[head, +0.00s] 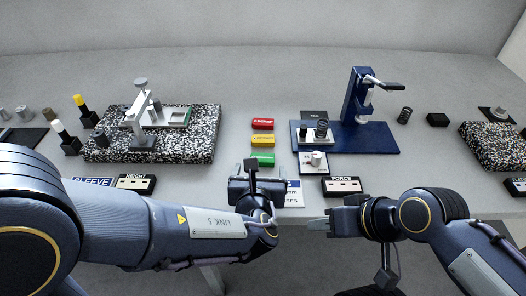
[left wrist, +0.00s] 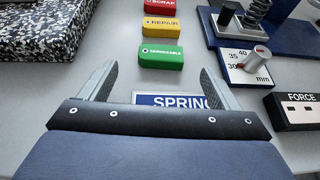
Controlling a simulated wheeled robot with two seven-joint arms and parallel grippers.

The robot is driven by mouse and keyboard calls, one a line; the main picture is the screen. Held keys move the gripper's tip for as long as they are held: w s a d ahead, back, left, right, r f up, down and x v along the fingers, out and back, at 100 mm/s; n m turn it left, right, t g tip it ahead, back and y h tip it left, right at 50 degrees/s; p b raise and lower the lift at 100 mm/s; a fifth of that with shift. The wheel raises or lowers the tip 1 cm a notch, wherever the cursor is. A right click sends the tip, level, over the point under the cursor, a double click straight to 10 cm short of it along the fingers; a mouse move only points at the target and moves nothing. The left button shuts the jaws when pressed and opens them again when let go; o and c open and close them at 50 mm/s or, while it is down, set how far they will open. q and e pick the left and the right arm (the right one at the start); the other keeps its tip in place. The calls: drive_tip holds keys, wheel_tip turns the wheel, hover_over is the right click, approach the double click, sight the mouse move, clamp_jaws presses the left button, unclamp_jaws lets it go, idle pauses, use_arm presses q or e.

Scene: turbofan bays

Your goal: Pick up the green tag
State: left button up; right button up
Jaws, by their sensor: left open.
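The green tag (head: 262,159) is a small block lying on the grey table, nearest to me in a column below the yellow tag (head: 263,141) and the red tag (head: 263,123). In the left wrist view the green tag (left wrist: 161,57) shows white lettering and lies beyond the fingertips. My left gripper (head: 256,172) is just on the near side of it. Its two fingers are apart with nothing between them in the left wrist view (left wrist: 160,80). My right gripper (head: 318,224) is at the table's front edge, apart from the tags; its jaw opening is unclear.
A speckled granite slab (head: 205,150) with a height stand is left of the tags. A blue press (head: 370,140) and a white gauge card (left wrist: 240,68) stand to the right. A "SPRING" label (left wrist: 180,100) lies below the left fingers. A FORCE box (head: 342,187) is near the front edge.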

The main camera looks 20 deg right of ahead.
sight(262, 159)
use_arm(q)
drive_tip(key=x, duration=0.6)
drive_tip(key=shift+w+d+f, duration=0.15)
drive_tip(key=shift+w, duration=0.05)
drive_tip(key=c, duration=1)
drive_tip(key=shift+c, duration=0.4)
